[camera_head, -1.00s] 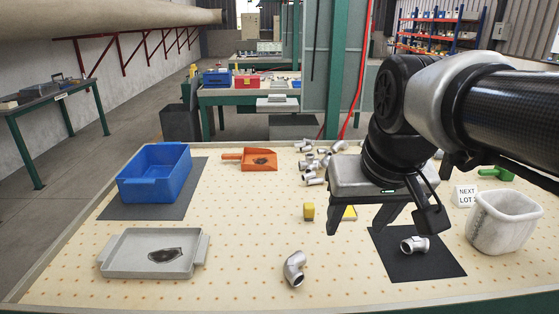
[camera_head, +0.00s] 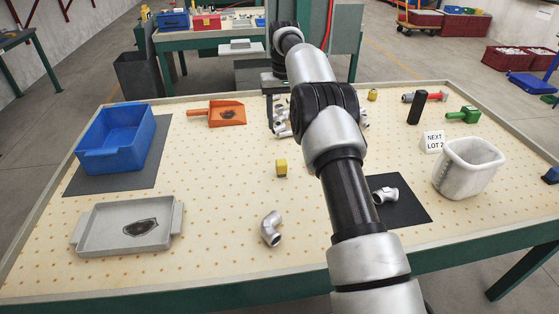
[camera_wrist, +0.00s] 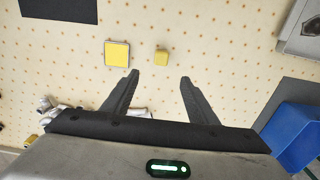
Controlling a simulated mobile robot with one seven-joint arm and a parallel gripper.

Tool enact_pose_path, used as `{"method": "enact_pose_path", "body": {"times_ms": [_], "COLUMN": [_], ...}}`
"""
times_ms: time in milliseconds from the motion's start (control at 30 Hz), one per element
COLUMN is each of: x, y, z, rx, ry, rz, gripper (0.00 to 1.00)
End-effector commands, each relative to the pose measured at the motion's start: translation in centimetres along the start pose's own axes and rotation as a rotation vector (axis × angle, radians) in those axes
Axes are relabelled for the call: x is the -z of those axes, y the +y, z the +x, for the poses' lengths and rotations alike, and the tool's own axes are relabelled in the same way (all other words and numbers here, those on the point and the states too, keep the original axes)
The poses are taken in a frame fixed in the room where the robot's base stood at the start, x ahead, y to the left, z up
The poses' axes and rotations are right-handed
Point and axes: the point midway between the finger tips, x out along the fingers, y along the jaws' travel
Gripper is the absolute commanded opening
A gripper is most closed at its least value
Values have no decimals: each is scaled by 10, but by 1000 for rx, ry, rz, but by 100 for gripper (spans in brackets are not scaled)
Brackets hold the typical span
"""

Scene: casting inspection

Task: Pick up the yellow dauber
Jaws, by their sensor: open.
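A small upright yellow block (camera_head: 281,168), which looks like the dauber, stands on the pegboard-patterned table left of my arm. In the wrist view the same yellow block (camera_wrist: 162,57) shows beyond the fingertips, roughly in line with the gap between them. A flat yellow square with a pale rim (camera_wrist: 117,53) lies beside it; my arm hides it in the head view. My gripper (camera_wrist: 159,78) is open, with nothing between its fingers. In the head view it is at the far side of the table, largely hidden by my arm.
Silver pipe fittings (camera_head: 281,122) cluster near my gripper. Another small yellow item (camera_head: 373,95) stands at the far edge.

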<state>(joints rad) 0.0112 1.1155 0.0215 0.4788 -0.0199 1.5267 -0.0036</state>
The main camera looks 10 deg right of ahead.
Motion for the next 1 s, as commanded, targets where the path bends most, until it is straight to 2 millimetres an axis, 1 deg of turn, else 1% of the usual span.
{"method": "enact_pose_path", "body": {"times_ms": [33, 267, 600, 700, 800, 1000], "x": [3, 4, 2, 1, 2, 2], "y": [0, 1, 1, 1, 1, 0], "z": [11, 40, 111, 129, 141, 151], "rx": [0, 1, 1, 1, 1, 1], "ry": [-9, -24, -24, -24, -22, -21], "rz": [1, 2, 3, 3, 3, 2], "gripper": [53, 53, 53, 53, 53, 53]}}
